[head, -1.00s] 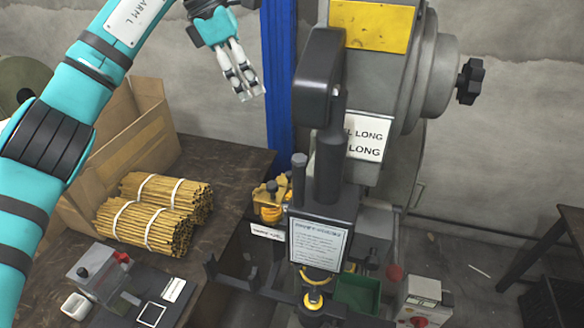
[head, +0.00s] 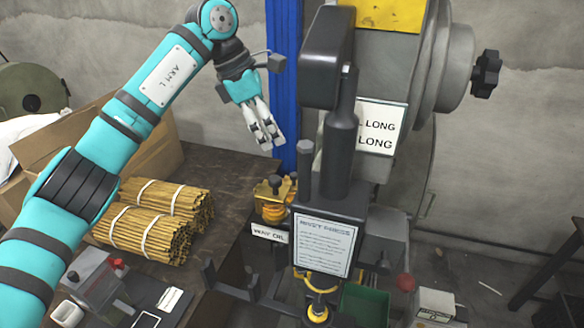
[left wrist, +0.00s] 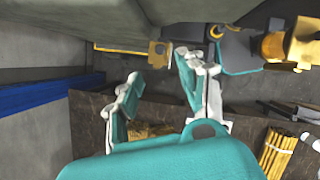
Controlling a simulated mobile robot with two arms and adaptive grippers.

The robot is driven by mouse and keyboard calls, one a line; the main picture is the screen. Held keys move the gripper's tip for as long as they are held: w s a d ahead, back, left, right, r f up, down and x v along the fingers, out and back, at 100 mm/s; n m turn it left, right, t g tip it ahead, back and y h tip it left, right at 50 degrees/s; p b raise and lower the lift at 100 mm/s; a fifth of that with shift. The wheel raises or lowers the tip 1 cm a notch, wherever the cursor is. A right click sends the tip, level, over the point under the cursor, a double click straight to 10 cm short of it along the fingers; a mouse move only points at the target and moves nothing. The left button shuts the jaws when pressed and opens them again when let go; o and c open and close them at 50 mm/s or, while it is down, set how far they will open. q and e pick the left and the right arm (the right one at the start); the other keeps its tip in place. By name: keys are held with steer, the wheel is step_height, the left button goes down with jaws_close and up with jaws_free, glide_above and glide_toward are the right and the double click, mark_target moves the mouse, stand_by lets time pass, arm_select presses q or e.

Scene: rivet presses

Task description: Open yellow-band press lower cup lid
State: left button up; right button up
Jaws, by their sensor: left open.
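The grey press (head: 345,180) stands at centre right with a yellow plate (head: 380,15) near its top. A brass-yellow cup (head: 273,208) with a dark knob on its lid sits at the press's left side, above a "WAY OIL" label (head: 269,233). Its lid looks shut. Yellow rings (head: 319,311) show lower down, under the notice plate. My left gripper (head: 270,142) is open and empty, above the brass cup and apart from it. In the left wrist view its fingers (left wrist: 160,88) are spread, and a yellow-brass part (left wrist: 285,46) lies off to the right.
Bundles of brown rods (head: 150,220) and a cardboard box (head: 150,150) stand on the dark bench at left. A blue post (head: 284,70) rises behind my left gripper. A green bin (head: 364,305) is low at the press.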

mark_target(294, 174)
arm_select(q)
steer(key=p+x, duration=0.3)
steer(key=x, duration=0.8)
steer(key=shift+d+f, duration=0.2)
steer(key=shift+c, duration=0.5)
jaws_close()
